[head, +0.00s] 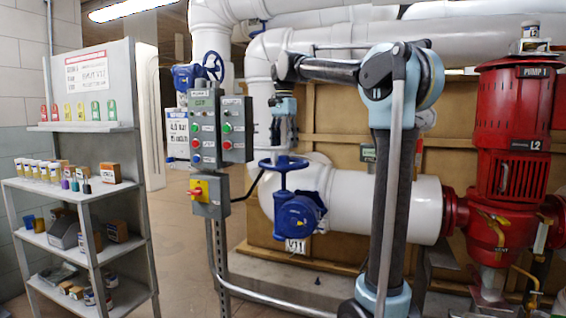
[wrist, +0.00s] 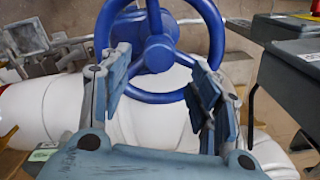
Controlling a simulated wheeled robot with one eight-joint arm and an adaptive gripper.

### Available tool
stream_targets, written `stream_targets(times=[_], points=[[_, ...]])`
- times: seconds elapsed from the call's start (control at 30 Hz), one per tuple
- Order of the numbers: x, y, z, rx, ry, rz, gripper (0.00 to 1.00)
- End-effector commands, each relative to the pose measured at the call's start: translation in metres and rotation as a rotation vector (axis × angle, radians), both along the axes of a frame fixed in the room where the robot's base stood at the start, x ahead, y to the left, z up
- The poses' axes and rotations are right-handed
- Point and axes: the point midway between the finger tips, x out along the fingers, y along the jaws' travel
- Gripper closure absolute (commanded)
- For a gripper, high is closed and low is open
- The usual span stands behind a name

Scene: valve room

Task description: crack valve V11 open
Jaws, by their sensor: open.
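Valve V11 has a blue handwheel (head: 284,165) on a blue valve body (head: 298,216) on the white pipe, with a V11 tag (head: 296,246) below. My gripper (head: 282,142) points down just above the handwheel in the head view. In the wrist view my gripper (wrist: 162,80) is open and empty, its two fingers spread apart. The handwheel (wrist: 158,52) lies beyond the fingertips, its hub and spokes showing between them. The fingers overlap parts of the rim on both sides. I cannot tell whether they touch it.
A control box post (head: 211,195) with buttons and a yellow-red switch stands close left of V11. Another blue handwheel (head: 213,66) is behind it. A red pump (head: 512,140) stands at right. A grey shelf (head: 90,190) with small goods is at left. Floor between shelf and post looks clear.

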Motion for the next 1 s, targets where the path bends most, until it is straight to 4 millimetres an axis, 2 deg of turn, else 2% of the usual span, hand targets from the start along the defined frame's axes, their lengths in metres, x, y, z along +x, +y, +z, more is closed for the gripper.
stream_targets(times=[0.27,1.0], points=[[0.0,0.0,-0.002,0.0,0.0,0.002,0.43],[-0.002,0.0,-0.048,0.0,0.0,0.003,0.43]])
